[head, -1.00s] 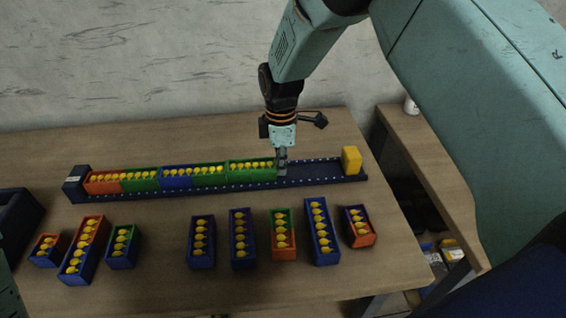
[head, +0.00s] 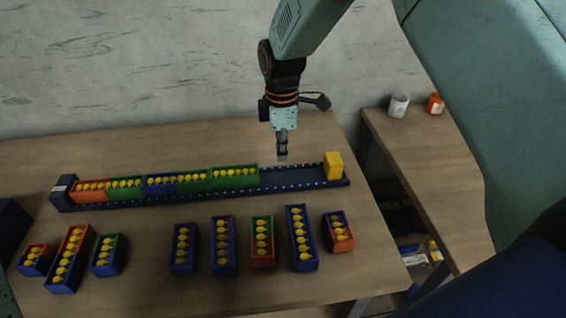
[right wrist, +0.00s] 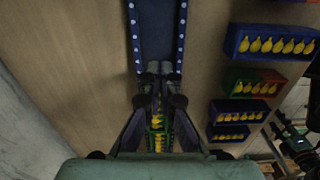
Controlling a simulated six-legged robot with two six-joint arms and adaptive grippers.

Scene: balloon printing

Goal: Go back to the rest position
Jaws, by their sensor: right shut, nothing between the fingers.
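My right gripper (head: 282,157) is shut and empty in the head view, above the back edge of the dark blue rail (head: 290,180). The right wrist view shows its closed fingers (right wrist: 160,72) over the rail, which also shows there (right wrist: 157,30). The rail holds a row of joined boxes with yellow balloon-shaped pieces: an orange box (head: 90,196) at the left, then green, blue and green ones, ending at a green box (head: 235,188). The gripper is apart from that box, up and to its right. My left gripper is not in view.
A yellow block (head: 333,166) stands at the rail's right end. Several loose boxes, such as a blue one (head: 301,264), lie along the front of the table (head: 380,275). A side table (head: 450,175) holds a white cup (head: 398,106) and an orange cup (head: 435,104).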

